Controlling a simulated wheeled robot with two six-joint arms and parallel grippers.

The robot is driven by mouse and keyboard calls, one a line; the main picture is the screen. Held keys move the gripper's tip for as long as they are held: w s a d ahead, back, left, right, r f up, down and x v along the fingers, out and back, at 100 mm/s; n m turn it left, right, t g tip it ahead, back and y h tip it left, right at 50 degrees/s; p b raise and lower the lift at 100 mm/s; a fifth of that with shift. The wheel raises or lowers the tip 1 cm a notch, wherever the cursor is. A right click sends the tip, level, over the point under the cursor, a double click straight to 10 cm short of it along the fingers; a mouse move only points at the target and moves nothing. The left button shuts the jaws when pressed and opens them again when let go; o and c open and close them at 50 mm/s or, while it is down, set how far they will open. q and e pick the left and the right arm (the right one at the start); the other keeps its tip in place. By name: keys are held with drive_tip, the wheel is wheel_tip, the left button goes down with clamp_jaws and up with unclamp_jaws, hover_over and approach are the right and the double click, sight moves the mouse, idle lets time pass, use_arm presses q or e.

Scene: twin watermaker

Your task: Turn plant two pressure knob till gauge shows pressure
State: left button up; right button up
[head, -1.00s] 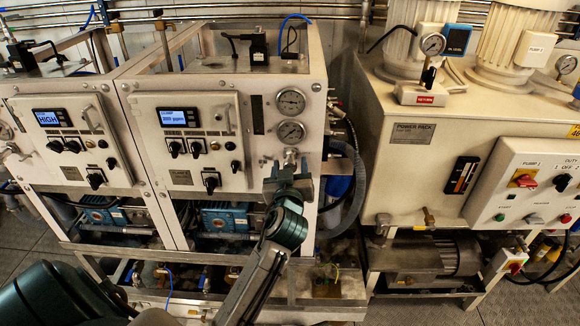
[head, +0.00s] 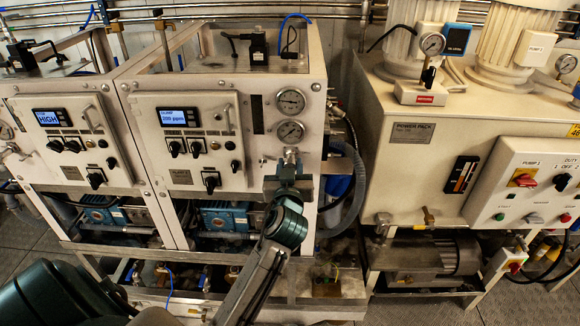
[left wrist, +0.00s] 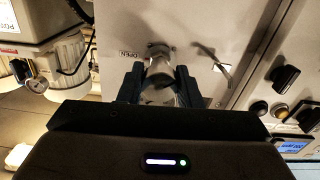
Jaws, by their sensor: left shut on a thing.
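Plant two is the right-hand white cabinet, with a lit display (head: 173,117) on its panel. Its two round gauges (head: 291,102) (head: 290,132) sit one above the other at the panel's right; their needles are too small to read surely. The metal pressure knob (head: 291,155) is just below the lower gauge. My left gripper (head: 289,172) reaches up to it from below. In the left wrist view, both dark fingers (left wrist: 158,88) are shut on the round grey knob (left wrist: 159,68), beside an "OPEN" label (left wrist: 130,54). My right gripper is out of view.
A similar cabinet with a lit display (head: 47,118) adjoins on the left. The power pack (head: 410,160) stands on the right. A grey hose (head: 352,190) curves down just right of my left gripper. A metal frame rail (head: 215,275) runs low in front.

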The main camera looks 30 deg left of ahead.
use_arm(q)
drive_tip(key=m, duration=0.4)
drive_tip(key=shift+p, duration=0.4)
drive_tip(key=m, duration=0.4)
drive_tip(key=shift+p, duration=0.3)
drive_tip(key=m, duration=0.4)
drive_tip(key=shift+a, duration=0.1)
drive_tip(key=m, duration=0.8)
drive_tip(key=shift+m, duration=0.3)
drive_tip(key=m, duration=0.3)
drive_tip(key=shift+m, duration=0.3)
drive_tip(key=m, duration=0.4)
drive_tip(key=shift+m, duration=1.9)
